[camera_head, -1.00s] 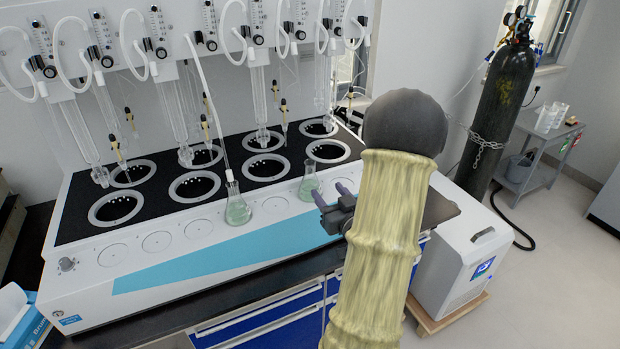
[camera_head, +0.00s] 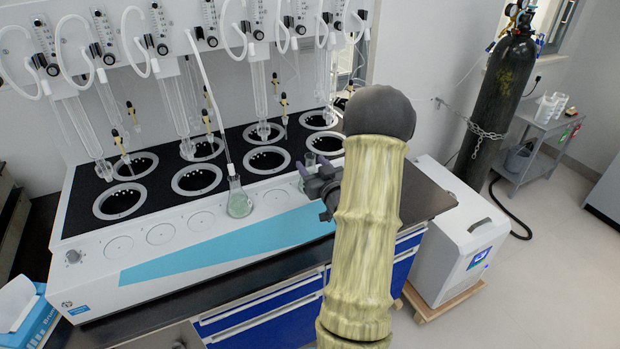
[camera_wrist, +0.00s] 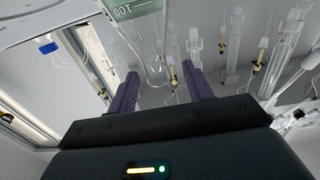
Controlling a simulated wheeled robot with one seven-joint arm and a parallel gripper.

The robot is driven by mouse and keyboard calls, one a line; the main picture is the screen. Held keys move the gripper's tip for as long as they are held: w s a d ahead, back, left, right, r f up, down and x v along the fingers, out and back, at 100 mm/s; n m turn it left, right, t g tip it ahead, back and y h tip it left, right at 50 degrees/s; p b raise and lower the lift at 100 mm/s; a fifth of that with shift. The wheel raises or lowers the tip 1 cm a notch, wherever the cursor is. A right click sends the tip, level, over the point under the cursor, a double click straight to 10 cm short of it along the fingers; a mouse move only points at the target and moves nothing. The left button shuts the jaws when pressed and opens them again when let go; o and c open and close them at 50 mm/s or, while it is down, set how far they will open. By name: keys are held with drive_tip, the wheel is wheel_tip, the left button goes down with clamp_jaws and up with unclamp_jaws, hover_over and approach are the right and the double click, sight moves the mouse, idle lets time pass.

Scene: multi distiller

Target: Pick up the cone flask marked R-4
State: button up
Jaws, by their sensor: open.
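Two small cone flasks with greenish contents stand on the front ledge of the distiller. The left flask (camera_head: 238,202) has a thin tube at its neck. The right flask (camera_head: 309,160) is mostly hidden behind my gripper (camera_head: 312,171), with only its upper part showing. I cannot read an R-4 mark on either. In the wrist view my gripper (camera_wrist: 158,74) has its two dark purple fingers apart with nothing held between them. A green-tinted glass piece marked "100" (camera_wrist: 122,10) shows upside down at the top edge, beyond the fingertips; it looks like part of a flask.
The distiller (camera_head: 105,272) has two rows of ringed wells, with glass tubes and hoses hanging above. A black gas cylinder (camera_head: 503,92) and a white box unit (camera_head: 462,235) stand to the right. The ledge left of the left flask is clear.

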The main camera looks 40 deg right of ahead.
sight(308, 157)
drive_tip(key=p+x, duration=0.1)
drive_tip(key=x, duration=0.4)
drive_tip(key=shift+s+d+p, duration=0.1)
drive_tip(key=shift+d+p, duration=0.05)
drive_tip(key=shift+p, duration=0.25)
clamp_jaws()
